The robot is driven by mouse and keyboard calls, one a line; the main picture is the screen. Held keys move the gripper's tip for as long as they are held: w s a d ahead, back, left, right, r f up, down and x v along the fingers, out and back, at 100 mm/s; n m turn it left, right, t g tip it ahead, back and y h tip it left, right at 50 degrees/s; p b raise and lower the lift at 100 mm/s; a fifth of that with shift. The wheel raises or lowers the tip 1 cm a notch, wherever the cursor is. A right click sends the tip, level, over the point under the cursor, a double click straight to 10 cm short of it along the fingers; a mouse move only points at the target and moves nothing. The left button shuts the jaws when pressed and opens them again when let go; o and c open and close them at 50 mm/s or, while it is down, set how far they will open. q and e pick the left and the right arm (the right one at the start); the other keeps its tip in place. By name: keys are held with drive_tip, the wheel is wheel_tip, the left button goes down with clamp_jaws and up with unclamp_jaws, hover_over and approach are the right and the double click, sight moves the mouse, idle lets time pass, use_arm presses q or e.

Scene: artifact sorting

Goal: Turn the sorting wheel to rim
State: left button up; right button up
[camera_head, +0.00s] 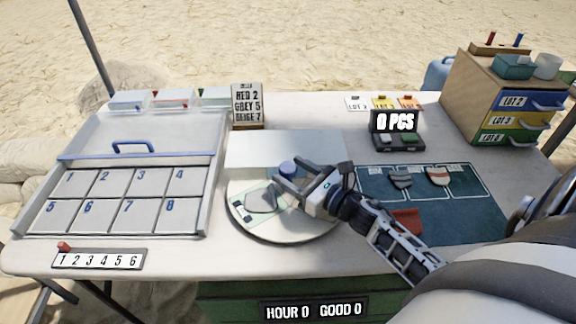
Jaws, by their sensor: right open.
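The sorting wheel (292,229) is a pale round disc lying flat at the middle of the table. A blue knob (287,168) stands at its far side. A grey piece (262,200) lies on the left part of the wheel, within a pale rectangle with dark marks. My right gripper (277,178) comes in from the right, over the wheel. Its fingers are open and point left, close to the knob; I cannot tell whether they touch it. The gripper hides part of the wheel's right side. My left gripper is not in view.
A numbered compartment tray (215,165) fills the left. A dark mat (470,222) with two sherds (401,179) (438,176) lies right. A "0 PCS" display (395,121) stands behind it. A drawer cabinet (462,95) stands back right. A word sign (247,104) stands behind the wheel.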

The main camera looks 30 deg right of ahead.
drive_tip(key=shift+x, duration=0.95)
drive_tip(key=shift+c, duration=0.4)
clamp_jaws()
drive_tip(key=shift+a+h, duration=0.1)
drive_tip(key=shift+h, duration=0.2)
